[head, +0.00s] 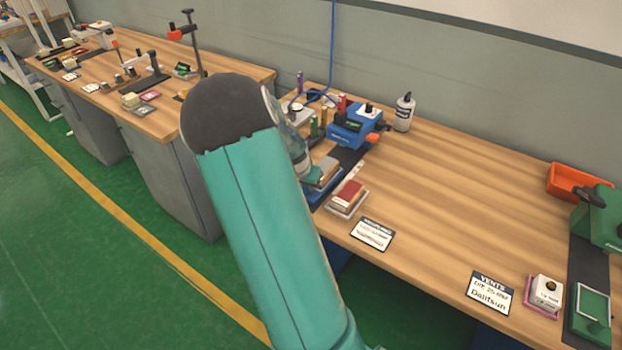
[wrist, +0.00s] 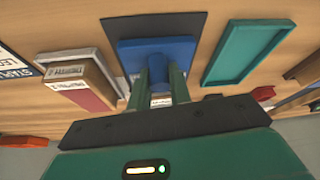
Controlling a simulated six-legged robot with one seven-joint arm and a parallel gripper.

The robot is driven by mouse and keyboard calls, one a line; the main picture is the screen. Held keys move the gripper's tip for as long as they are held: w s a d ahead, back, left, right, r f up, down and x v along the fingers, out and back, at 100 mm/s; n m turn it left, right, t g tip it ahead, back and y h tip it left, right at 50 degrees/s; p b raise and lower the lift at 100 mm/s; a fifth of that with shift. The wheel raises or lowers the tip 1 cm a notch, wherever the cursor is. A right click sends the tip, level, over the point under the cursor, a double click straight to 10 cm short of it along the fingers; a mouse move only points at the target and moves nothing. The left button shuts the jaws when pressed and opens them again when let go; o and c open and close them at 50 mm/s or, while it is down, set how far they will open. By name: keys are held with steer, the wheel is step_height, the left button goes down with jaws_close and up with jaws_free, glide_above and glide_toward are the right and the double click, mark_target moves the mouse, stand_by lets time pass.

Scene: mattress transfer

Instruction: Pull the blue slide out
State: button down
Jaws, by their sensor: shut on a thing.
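The blue slide (wrist: 155,48) lies flat on a dark mat in the wrist view, with a blue upright handle (wrist: 160,83) on it. My gripper (wrist: 159,80) is shut on that handle, one green finger on each side. In the head view the blue slide (head: 322,194) shows at the bench's front edge, partly covered by my arm. It lies in front of a blue machine (head: 354,125) with an orange knob. My arm hides most of the gripper there.
A red-topped block in a tray (head: 347,196) sits right of the slide, with a label card (head: 372,234) nearby. A teal tray (wrist: 248,52) lies beside the slide in the wrist view. A white bottle (head: 404,113) stands behind. The bench middle right is clear.

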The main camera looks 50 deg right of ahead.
steer(key=shift+a+f, duration=0.1)
steer(key=shift+a, duration=0.75)
steer(key=c, duration=1.3)
jaws_free()
steer(key=shift+s, duration=0.1)
steer(key=shift+r, duration=0.3)
steer(key=v, duration=1.3)
steer(key=shift+r, duration=0.15)
